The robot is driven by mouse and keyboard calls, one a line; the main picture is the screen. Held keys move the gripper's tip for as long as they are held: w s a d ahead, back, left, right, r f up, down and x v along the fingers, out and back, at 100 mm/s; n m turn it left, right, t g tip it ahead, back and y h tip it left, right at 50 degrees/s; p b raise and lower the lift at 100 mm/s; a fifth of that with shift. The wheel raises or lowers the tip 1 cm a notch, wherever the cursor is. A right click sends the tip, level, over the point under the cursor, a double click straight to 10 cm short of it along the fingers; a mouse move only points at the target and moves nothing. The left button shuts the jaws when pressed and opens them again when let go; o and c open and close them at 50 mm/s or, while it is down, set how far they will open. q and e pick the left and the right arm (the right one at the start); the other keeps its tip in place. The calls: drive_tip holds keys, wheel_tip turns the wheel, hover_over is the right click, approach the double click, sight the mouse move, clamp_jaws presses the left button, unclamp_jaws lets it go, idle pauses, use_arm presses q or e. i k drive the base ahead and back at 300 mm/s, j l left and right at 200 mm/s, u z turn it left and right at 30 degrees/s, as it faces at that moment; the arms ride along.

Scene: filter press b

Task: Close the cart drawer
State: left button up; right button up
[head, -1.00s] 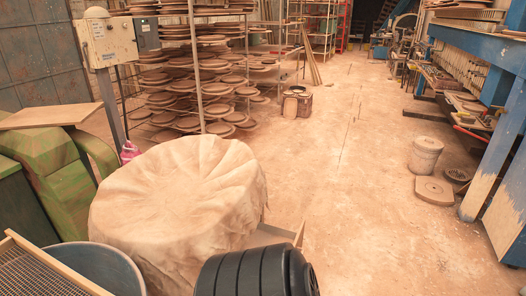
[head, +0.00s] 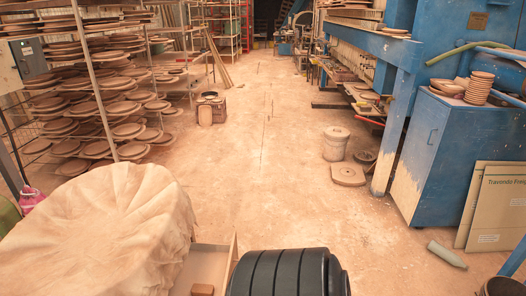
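An open drawer (head: 208,262) of pale wood shows at the lower middle of the head view. It juts out to the right from beneath a beige cloth cover (head: 105,222). A small brown block (head: 202,289) lies inside the drawer. The cloth hides the cart body, and the drawer's near part runs out of the picture at the bottom. Neither of my grippers is in view.
A black ribbed cylinder (head: 288,273) is just right of the drawer. A grey bottle (head: 447,254) lies on the floor by a blue cabinet (head: 440,150). A pail (head: 335,143) and a slab (head: 348,174) stand farther off. The middle floor is clear.

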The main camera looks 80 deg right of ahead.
sight(208, 264)
drive_tip(key=z, duration=1.7)
drive_tip(key=i, duration=0.05)
